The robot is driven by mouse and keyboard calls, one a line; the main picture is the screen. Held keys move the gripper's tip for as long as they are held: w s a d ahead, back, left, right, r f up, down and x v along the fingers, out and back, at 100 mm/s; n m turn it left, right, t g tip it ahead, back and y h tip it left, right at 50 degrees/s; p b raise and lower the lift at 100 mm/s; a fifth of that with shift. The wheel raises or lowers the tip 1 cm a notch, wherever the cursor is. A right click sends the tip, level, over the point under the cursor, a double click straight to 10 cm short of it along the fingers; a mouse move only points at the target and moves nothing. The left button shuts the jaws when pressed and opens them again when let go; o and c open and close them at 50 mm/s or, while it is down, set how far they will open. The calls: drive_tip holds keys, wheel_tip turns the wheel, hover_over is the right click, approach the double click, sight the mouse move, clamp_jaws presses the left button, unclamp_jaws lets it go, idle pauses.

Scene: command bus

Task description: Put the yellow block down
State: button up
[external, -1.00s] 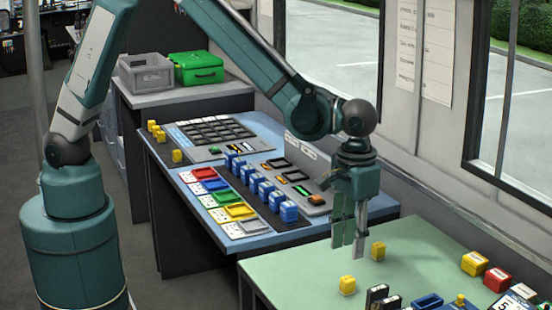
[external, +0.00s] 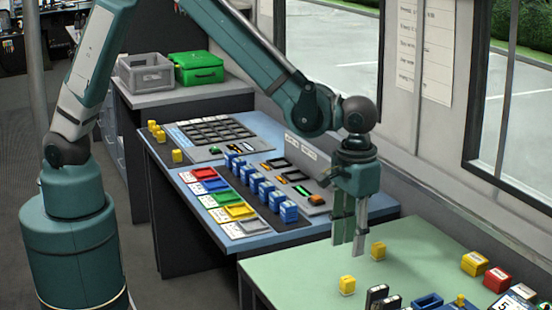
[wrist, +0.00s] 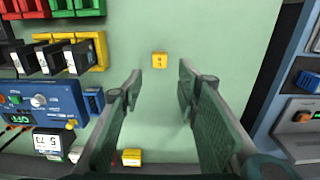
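The other yellow block (external: 347,284) is nearer the camera. My gripper points down above the table, with its fingers apart and nothing between them. In the wrist view my gripper (wrist: 160,72) is open. One yellow block (wrist: 160,60) shows on the table just beyond the gap between the fingertips, and another yellow block (wrist: 131,157) lies near the bottom edge.
Black modules in a yellow rack (wrist: 60,55), a blue device (wrist: 45,103) and red and green bins (wrist: 50,8) crowd the table's left in the wrist view. A blue console desk (external: 180,180) with coloured trays and blue blocks stands beside the green table.

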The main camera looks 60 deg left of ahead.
drive_tip(key=a+r+t, duration=0.1)
drive_tip(key=a+r, duration=0.4)
drive_tip(key=a, duration=0.4)
drive_tip(key=a+r+t+h, duration=0.1)
drive_tip(key=a+r, duration=0.5)
drive_tip(key=a, duration=0.2)
drive_tip(key=a+r+t, duration=0.1)
drive_tip(key=a+r, duration=0.4)
drive_tip(key=a, duration=0.4)
drive_tip(key=s+a+r+t, duration=0.1)
drive_tip(key=s+a, duration=0.4)
drive_tip(key=a, duration=0.3)
drive_tip(key=s+a+r+t, duration=0.1)
drive_tip(key=s+a, duration=0.4)
drive_tip(key=a, duration=0.3)
drive_tip(key=s+a+r+t+y, duration=0.1)
drive_tip(key=s+a+r+t, duration=0.1)
drive_tip(key=s+a, duration=0.4)
drive_tip(key=a, duration=0.3)
